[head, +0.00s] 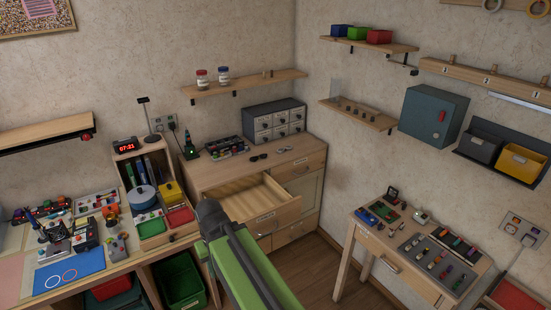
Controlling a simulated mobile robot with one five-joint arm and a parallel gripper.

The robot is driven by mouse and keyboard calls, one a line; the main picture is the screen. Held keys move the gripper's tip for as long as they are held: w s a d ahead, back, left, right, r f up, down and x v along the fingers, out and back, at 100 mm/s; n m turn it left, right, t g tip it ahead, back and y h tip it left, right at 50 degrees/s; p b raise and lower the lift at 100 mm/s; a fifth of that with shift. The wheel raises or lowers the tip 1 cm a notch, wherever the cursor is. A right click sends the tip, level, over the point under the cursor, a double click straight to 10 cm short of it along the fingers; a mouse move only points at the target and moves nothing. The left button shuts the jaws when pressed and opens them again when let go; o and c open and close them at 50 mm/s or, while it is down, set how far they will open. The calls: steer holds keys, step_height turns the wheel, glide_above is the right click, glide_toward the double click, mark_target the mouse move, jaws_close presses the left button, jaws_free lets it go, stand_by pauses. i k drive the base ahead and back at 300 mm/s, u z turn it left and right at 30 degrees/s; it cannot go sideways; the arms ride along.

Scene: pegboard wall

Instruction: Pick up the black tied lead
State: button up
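A small black bundle, likely the black tied lead (258,157), lies on top of the wooden cabinet (215,172), near the front edge above the open drawer. It is too small to make out a tie. A pale grey bundle (284,150) lies just right of it. My green arm reaches up from the bottom of the head view. The dark end of my gripper (208,212) is in front of the open drawer, to the left of and nearer than the black bundle, and apart from it. Its fingers cannot be made out.
The cabinet's top drawer (262,197) is pulled out and looks empty. A grey drawer organiser (275,122) and a dark tray of coloured items (226,148) stand at the back of the cabinet top. A cluttered desk is at left, a small table (362,236) at right.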

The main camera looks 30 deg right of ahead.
mark_target(261, 156)
steer(key=z, duration=0.9)
steer(key=i, duration=2.35)
steer(key=u, duration=2.35)
steer(key=i, duration=0.4)
steer(key=z, duration=0.1)
steer(key=k, duration=0.4)
steer(key=z, duration=0.05)
